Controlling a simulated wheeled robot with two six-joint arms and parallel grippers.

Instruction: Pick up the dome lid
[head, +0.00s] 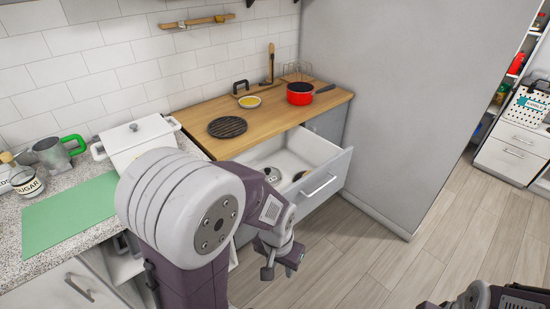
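I cannot identify a dome lid for certain. Two small round items lie in the open white drawer (318,150): one light-topped item (272,174) and one darker item (300,176), both partly hidden by the drawer front or my arm. A white lidded pot (138,138) stands on the left counter, partly behind my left arm. My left gripper (280,268) hangs in front of the drawer, below its handle, with its fingers apart and nothing between them. Part of my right arm (478,298) shows at the bottom right edge; its fingers cannot be made out.
A green mat (70,212), metal mug (52,154) and sugar jar (27,181) are at left. A grey panel (400,100) rises right of the drawer. The floor is clear.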

